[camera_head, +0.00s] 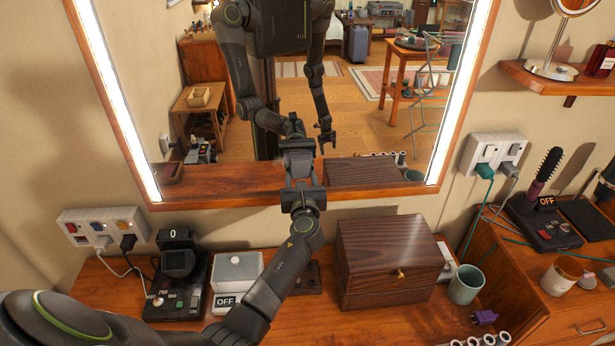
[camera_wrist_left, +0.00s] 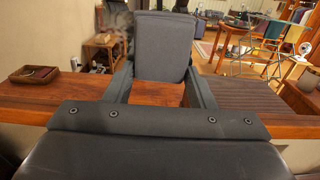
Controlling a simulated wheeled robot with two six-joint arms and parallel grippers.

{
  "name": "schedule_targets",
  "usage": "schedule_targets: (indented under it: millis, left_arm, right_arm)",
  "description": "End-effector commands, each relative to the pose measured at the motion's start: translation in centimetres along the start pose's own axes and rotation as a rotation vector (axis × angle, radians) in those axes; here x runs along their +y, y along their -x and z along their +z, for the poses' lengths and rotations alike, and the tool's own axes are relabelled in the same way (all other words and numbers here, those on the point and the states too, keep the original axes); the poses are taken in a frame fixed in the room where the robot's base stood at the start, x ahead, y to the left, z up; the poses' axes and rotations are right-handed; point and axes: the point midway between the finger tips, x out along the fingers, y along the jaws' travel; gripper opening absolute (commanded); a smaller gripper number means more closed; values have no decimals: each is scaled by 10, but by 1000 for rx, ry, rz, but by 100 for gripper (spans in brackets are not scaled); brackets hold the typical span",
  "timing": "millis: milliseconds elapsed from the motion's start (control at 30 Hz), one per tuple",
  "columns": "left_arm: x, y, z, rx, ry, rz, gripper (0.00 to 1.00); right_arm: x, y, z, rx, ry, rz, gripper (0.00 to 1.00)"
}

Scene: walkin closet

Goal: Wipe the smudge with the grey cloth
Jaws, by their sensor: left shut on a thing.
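My left gripper (camera_head: 301,172) reaches up to the lower part of the lit mirror (camera_head: 250,150) in the head view. It is shut on the grey cloth (camera_wrist_left: 163,45), which stands up like a flat pad beyond the fingers in the left wrist view. My right gripper shows only as a reflection in the glass.
Below the mirror, a dark wooden box (camera_head: 390,255), a green cup (camera_head: 466,284), a grey-topped box (camera_head: 237,275) and a black device (camera_head: 178,285) stand on the counter. Outlets (camera_head: 104,228) with cables are at left. A shelf (camera_head: 560,85) juts out at right.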

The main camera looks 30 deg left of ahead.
Motion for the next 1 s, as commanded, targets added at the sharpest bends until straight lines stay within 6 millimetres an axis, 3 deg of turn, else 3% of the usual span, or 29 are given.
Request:
schedule_targets:
  millis: [1000]
  left_arm:
    - [70,0,2,-1,-2,2,29]
  right_arm:
    - [3,30,-3,0,0,1,79]
